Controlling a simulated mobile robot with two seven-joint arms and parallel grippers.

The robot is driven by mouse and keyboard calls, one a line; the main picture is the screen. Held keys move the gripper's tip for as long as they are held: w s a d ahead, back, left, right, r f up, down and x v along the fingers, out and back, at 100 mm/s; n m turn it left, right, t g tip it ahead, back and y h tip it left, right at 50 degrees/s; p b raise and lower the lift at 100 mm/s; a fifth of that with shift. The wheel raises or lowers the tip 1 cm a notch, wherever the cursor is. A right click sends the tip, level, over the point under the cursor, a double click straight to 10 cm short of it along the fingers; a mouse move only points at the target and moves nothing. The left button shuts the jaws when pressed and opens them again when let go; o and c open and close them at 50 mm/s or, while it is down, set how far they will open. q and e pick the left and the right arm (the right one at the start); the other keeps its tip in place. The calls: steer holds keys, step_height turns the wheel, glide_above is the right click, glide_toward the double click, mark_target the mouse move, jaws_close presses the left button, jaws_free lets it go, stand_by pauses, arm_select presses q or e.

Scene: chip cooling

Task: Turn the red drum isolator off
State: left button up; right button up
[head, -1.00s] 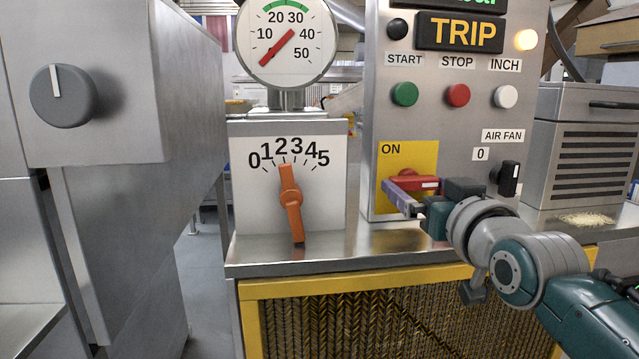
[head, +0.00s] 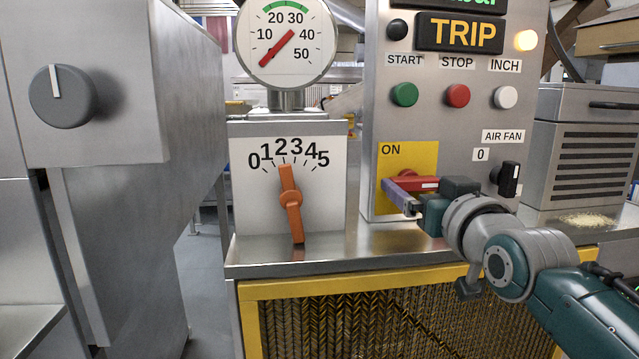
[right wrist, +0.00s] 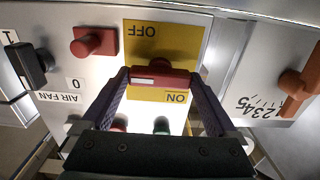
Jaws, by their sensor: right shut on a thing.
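The red drum isolator handle (head: 424,183) sits on a yellow plate (head: 403,157) at the lower left of the grey control panel. The plate reads ON at its top; its lower part is mostly hidden by my gripper in the head view. The right wrist view, seen upside down, shows the red handle (right wrist: 160,76) lying level between the words ON and OFF, its white mark at one end. My right gripper (right wrist: 160,78) is shut on the handle, one finger at each end. My left gripper is not in view.
Above are START (head: 404,94), STOP (head: 458,95) and INCH (head: 505,96) buttons and a lit TRIP sign (head: 461,33). The black air fan switch (head: 508,179) is close right of my gripper. An orange dial lever (head: 290,203) stands left, with clear bench between.

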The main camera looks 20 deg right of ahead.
steer(key=shift+n, duration=0.4)
steer(key=n+p, duration=0.1)
steer(key=n, duration=0.1)
steer(key=shift+n, duration=0.4)
steer(key=n, duration=0.4)
steer(key=shift+n, duration=0.3)
steer(key=n, duration=0.9)
steer(key=shift+n+b, duration=0.3)
steer(key=shift+b, duration=0.05)
steer(key=shift+n, duration=0.3)
steer(key=o, duration=1)
steer(key=shift+s, duration=0.1)
